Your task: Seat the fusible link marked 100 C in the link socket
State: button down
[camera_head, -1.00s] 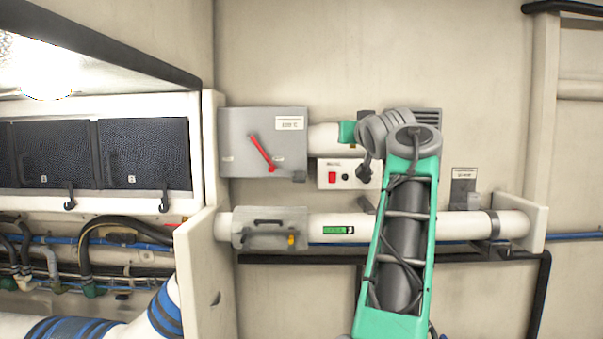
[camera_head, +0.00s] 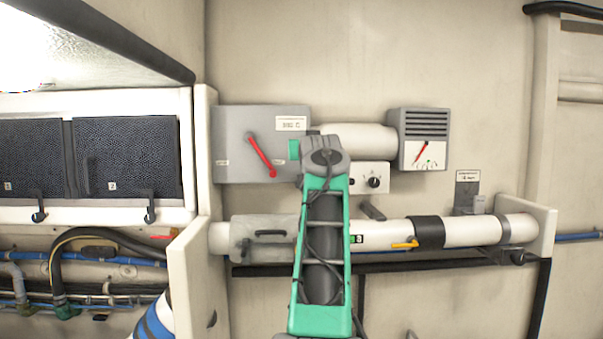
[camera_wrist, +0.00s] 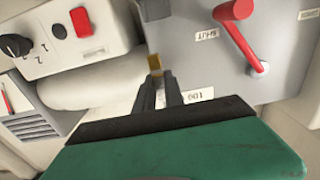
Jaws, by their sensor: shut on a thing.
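My gripper (camera_wrist: 158,88) is shut on a small brass-coloured piece, the fusible link (camera_wrist: 154,63), which sticks out past the fingertips. Its marking cannot be read. The link is in front of the grey box (camera_wrist: 280,75), near the box's edge; whether it touches anything I cannot tell. A dark grey block (camera_wrist: 154,9) is on the box in line with the link; it may be the link socket. The grey box (camera_head: 230,150) also shows in the head view, where my wrist hides the fingertips. An upside-down label (camera_wrist: 199,96), seemingly 100, is beside the fingers.
A red lever (camera_head: 262,155) stands out from the grey box. A white duct (camera_head: 365,138) leads to a vented gauge (camera_head: 423,140). A switch box (camera_head: 370,177) is below. A pipe with a yellow handle (camera_head: 404,244) runs lower. A small labelled bracket (camera_head: 467,188) is at right.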

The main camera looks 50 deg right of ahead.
jog(key=w+f, duration=0.2)
jog(key=shift+w+f, duration=0.15)
jog(key=shift+f, duration=1.65)
jog(key=c, duration=1.4)
grip_release()
jog(key=shift+c, duration=0.2)
jog(key=shift+s+a+b, duration=0.2)
jog(key=shift+s+b, duration=0.1)
jog(key=shift+b, duration=0.05)
jog(key=b+v, duration=0.5)
jog(key=v, duration=0.6)
jog(key=shift+a, duration=0.2)
